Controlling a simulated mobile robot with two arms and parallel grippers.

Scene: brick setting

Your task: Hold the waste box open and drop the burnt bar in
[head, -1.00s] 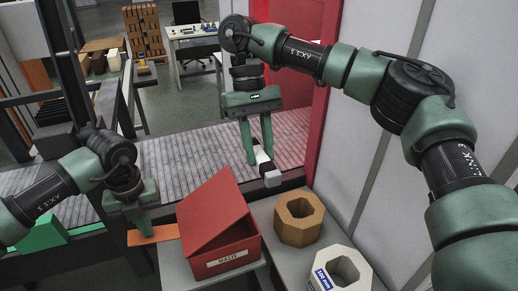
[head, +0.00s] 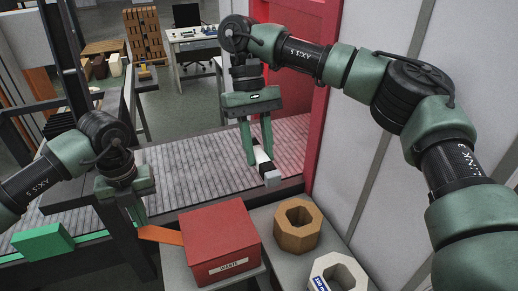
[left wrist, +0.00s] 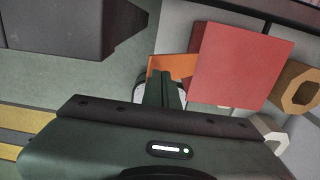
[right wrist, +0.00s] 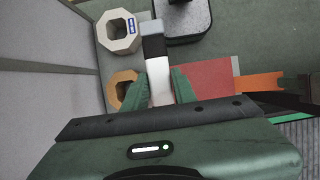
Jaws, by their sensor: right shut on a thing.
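The red waste box (head: 222,262) stands on a grey surface with its red lid (head: 205,225) lying shut. An orange lever (head: 160,235) sticks out from its left side, its outer end raised. My left gripper (head: 138,222) is shut and empty beside the lever's outer end; I cannot tell whether they touch. The lever also shows in the left wrist view (left wrist: 172,66). My right gripper (head: 255,155) is shut on the bar (head: 260,160), which is white with a dark band and a grey end. It holds the bar above and behind the box; the bar also shows in the right wrist view (right wrist: 159,82).
A tan octagonal block (head: 297,226) and a white one (head: 337,273) stand right of the box. A ribbed grey conveyor (head: 190,170) runs behind it. A green block (head: 43,242) lies at left. A red frame (head: 325,110) and pale wall panels stand at right.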

